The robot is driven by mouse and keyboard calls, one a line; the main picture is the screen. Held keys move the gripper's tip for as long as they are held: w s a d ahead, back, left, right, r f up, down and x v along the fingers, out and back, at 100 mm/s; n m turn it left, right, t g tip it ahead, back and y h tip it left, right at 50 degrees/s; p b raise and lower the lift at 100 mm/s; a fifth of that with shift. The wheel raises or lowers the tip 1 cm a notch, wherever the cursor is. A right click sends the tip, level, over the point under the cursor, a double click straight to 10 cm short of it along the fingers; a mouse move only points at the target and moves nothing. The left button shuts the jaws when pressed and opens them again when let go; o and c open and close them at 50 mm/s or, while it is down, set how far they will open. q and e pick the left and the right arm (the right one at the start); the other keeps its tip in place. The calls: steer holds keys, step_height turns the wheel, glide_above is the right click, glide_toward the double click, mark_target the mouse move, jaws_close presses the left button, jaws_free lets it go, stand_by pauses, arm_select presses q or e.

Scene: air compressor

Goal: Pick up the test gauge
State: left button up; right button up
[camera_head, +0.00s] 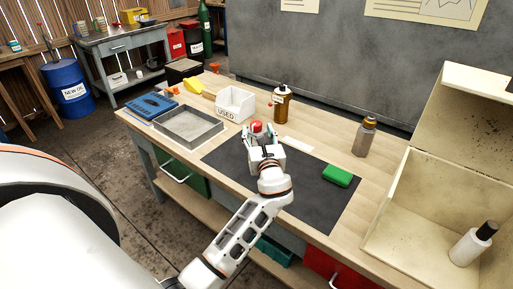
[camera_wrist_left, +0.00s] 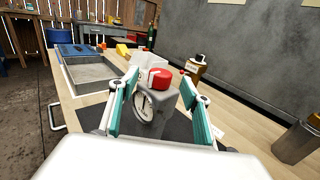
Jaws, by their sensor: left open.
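The test gauge is a grey block with a round white dial and a red cap. In the left wrist view the gauge (camera_wrist_left: 157,104) stands upright between the two teal-padded fingers of my left gripper (camera_wrist_left: 159,86), with its dial facing left and towards the camera. The fingers are open, one on each side of it; I cannot tell whether either touches it. In the head view only the red top of the gauge (camera_head: 256,127) shows clearly beyond my left gripper (camera_head: 260,133); the gripper hides the rest. My right gripper is not in view.
A dark mat (camera_head: 318,196) covers the workbench, with a green block (camera_head: 337,176) at its right. Around it are a metal tray (camera_head: 188,127), a white "USED" bin (camera_head: 235,104), a brown bottle (camera_head: 282,106), a grey bottle (camera_head: 364,138) and an open cream cabinet (camera_head: 420,205).

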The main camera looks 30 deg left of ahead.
mark_target(257, 127)
arm_select(q)
steer(key=x, duration=0.5)
steer(key=shift+d, duration=0.1)
steer(key=shift+c, duration=0.4)
jaws_close()
